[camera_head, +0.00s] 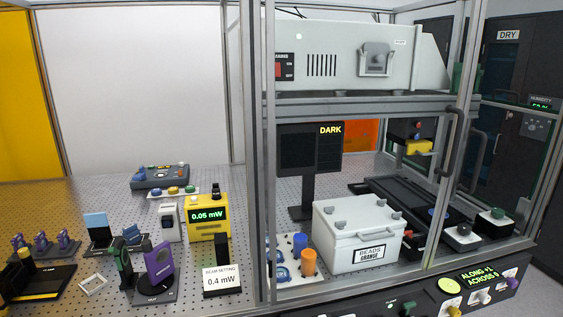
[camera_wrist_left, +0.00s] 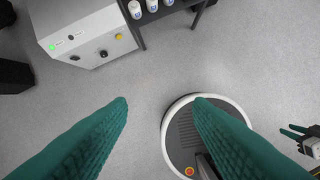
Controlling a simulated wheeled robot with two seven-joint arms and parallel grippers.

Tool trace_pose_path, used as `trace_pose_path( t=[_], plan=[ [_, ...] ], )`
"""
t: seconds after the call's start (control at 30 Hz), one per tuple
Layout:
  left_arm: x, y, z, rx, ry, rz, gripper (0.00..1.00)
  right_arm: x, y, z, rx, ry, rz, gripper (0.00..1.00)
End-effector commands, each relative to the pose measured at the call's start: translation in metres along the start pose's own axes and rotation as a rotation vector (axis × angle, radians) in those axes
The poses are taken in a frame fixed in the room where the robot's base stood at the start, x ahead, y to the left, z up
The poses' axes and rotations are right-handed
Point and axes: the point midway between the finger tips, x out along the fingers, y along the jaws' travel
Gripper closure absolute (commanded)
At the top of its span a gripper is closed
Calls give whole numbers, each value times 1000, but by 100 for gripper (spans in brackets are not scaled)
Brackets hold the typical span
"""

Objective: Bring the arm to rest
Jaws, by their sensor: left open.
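My left gripper (camera_wrist_left: 161,100) shows in the left wrist view as two green ribbed fingers set wide apart. It is open, with nothing between the fingers, and hangs over bare grey floor (camera_wrist_left: 150,130). A second gripper with green fingers, my right one (camera_wrist_left: 294,132), shows small at the right edge of that view. Its fingers look apart and nothing is seen between them. Neither gripper is seen in the head view.
In the wrist view, a grey cabinet (camera_wrist_left: 95,50) and a dark stand with white bottles (camera_wrist_left: 165,22) are at the top. In the head view, a perforated bench (camera_head: 75,200) carries optical mounts, a yellow power meter (camera_head: 208,230) and a framed enclosure with a white box (camera_head: 345,240).

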Motion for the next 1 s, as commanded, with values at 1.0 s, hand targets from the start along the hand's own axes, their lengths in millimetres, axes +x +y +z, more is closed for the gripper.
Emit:
trace_pose_path(
  t=[1.0],
  plan=[
    [272,-10,-277,40,178,-19,54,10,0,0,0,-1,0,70]
  ],
)
